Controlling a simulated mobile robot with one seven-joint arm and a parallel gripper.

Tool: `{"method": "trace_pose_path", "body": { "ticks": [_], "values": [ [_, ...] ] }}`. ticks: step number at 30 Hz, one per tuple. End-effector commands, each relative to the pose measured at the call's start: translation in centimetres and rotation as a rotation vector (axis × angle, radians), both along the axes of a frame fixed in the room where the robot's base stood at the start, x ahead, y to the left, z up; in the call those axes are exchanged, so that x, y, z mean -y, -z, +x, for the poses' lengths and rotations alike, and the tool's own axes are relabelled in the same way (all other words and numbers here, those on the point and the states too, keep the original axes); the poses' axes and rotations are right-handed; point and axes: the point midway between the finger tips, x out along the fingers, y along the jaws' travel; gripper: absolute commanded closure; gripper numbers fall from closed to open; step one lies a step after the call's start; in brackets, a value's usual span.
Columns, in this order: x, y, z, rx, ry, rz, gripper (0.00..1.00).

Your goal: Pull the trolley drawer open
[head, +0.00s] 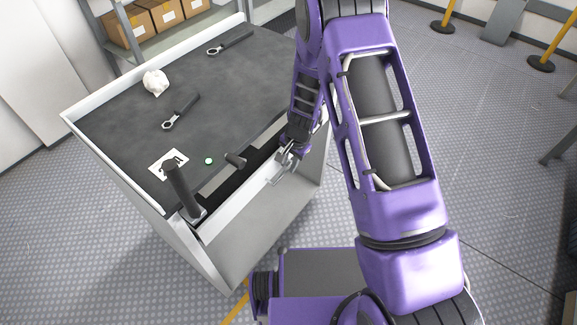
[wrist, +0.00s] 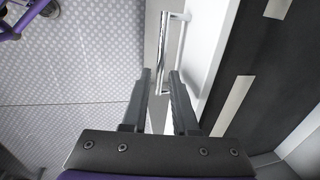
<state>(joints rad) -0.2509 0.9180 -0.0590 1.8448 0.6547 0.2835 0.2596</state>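The trolley (head: 240,75) has a dark top with a pale rim. Its drawer (head: 254,198) faces me; a narrow dark strip with pale bars shows behind the drawer's front wall, so it looks slightly open. The metal bar handle (wrist: 161,50) stands out from the pale drawer front in the wrist view. My gripper (head: 284,166) is at the handle, and in the wrist view its fingers (wrist: 160,78) are apart. The near end of the handle lies between the fingertips, with gaps seen on both sides. My gripper partly hides the handle in the head view.
On the trolley lie two wrenches (head: 182,110) (head: 231,43), a white lump-shaped object (head: 155,82), a white card (head: 169,164) and a green-white disc (head: 209,161). Shelved boxes (head: 128,25) are behind. Floor is clear left.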

Motion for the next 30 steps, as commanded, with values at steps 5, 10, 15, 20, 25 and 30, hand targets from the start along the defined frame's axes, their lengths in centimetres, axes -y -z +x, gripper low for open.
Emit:
{"method": "trace_pose_path", "body": {
  "ticks": [5,10,15,20,25,30],
  "values": [
    [-0.15,1.03,0.14,0.0,0.0,0.0,0.73],
    [-0.17,1.08,0.16,0.001,0.0,0.0,0.73],
    [-0.18,1.06,0.14,0.001,-0.001,0.001,0.87],
    [-0.19,1.05,0.13,0.0,-0.001,0.0,1.0],
    [-0.19,1.05,0.13,0.0,-0.001,0.0,1.0],
    [-0.19,1.03,0.14,0.0,-0.001,0.0,1.0]
  ]
}}
